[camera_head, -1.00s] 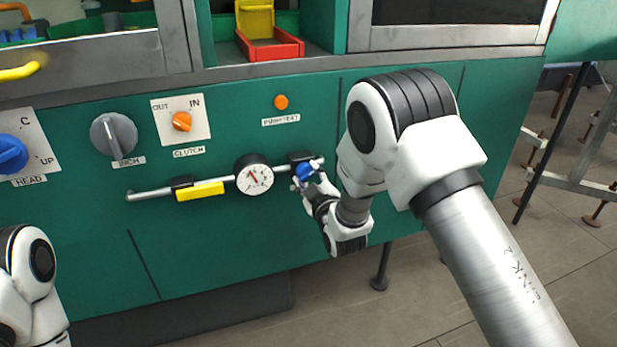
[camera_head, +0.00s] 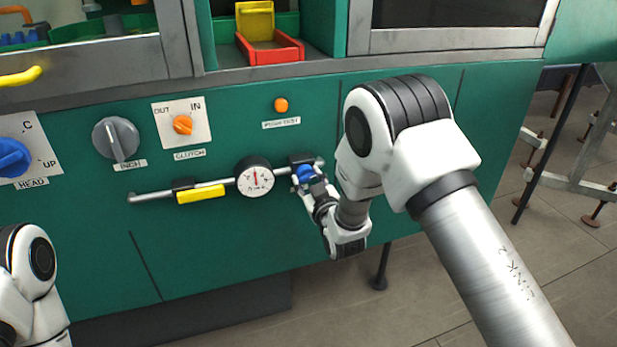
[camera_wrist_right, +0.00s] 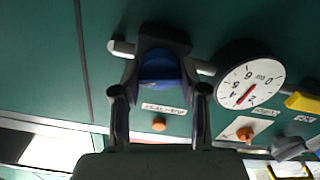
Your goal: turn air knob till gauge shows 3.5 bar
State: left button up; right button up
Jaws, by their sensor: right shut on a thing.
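The blue air knob (camera_head: 305,172) sits on a black block at the right end of a metal pipe on the green panel. My right gripper (camera_head: 309,183) is shut on it. In the right wrist view the knob (camera_wrist_right: 160,68) lies between the two fingertips of the gripper (camera_wrist_right: 160,91). The round white gauge (camera_head: 255,180) is just left of the knob, with its red needle pointing about straight up. In the wrist view the gauge (camera_wrist_right: 249,75) appears upside down, and the needle seems to lie between 2 and 4; the exact value is hard to read. My left gripper is out of view.
A yellow lever (camera_head: 201,194) is on the same pipe, left of the gauge. Above are the orange clutch knob (camera_head: 182,125), the grey inch knob (camera_head: 116,139) and an orange button (camera_head: 281,105). A blue head knob (camera_head: 12,158) is at far left.

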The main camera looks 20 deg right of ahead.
jog(key=m+p, duration=0.1)
jog(key=m, duration=0.3)
jog(key=shift+m, duration=0.4)
dwell(0.4)
jog(key=o, duration=1.2)
jog(key=shift+c, duration=0.2)
jog(key=s, duration=1.2)
jog(key=shift+d, duration=0.15)
